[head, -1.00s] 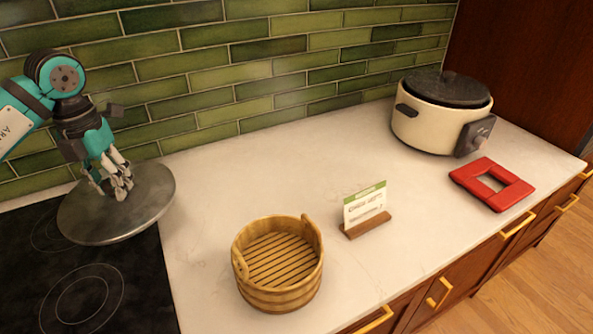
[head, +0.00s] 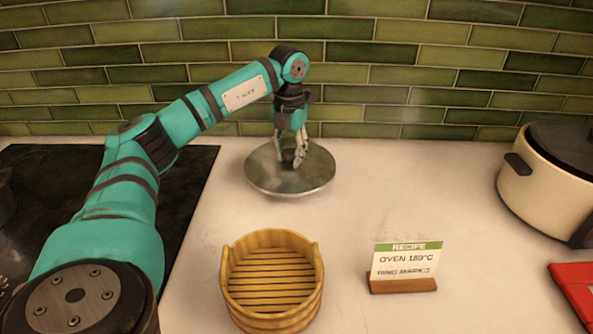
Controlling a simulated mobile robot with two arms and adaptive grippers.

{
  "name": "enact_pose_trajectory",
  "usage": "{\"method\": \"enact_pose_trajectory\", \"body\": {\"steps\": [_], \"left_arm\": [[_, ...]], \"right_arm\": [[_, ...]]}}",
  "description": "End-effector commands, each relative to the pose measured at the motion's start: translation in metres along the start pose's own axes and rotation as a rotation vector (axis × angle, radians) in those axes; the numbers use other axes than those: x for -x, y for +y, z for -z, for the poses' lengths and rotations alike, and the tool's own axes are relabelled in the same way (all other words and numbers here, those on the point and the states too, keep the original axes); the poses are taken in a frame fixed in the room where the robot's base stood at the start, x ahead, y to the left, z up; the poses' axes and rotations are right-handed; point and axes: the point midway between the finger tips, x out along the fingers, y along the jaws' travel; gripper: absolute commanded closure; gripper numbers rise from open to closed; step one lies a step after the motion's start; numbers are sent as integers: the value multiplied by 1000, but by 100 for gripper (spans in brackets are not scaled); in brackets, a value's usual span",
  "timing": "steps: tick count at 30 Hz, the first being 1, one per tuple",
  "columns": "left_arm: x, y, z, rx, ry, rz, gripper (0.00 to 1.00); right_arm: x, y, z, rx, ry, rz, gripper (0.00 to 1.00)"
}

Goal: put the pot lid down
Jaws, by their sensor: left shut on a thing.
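The pot lid (head: 262,180) is a round grey metal disc in the head view, behind the wooden tub and right of the cooktop. My left gripper (head: 294,160) comes down from above and is shut on the lid at its middle; the fingers hide most of the handle. The lid looks nearly level over the pale countertop (head: 400,200). I cannot tell whether its underside touches the counter. My right gripper is not in view.
A slatted wooden tub (head: 272,318) stands in front of the lid. A recipe card (head: 407,262) stands right of it. A cream cooker (head: 545,195) and a red object (head: 578,290) are at the right edge. A black cooktop (head: 190,190) lies left. Counter between lid and cooker is clear.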

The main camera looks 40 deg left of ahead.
Motion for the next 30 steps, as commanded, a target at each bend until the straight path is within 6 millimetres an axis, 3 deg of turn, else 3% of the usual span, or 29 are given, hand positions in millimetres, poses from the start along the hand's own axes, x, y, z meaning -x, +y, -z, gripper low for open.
{"method": "enact_pose_trajectory", "body": {"steps": [5,12,23,24,30], "left_arm": [[-14,-1,0,-1,-2,1,100],[-44,0,0,-1,0,0,100],[-50,-1,0,-1,-2,2,100],[-52,-1,0,-1,-1,1,68],[-51,-1,0,-1,-1,1,46]], "right_arm": [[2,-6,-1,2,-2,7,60],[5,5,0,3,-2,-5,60],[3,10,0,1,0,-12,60],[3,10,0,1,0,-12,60],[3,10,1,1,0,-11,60]]}}
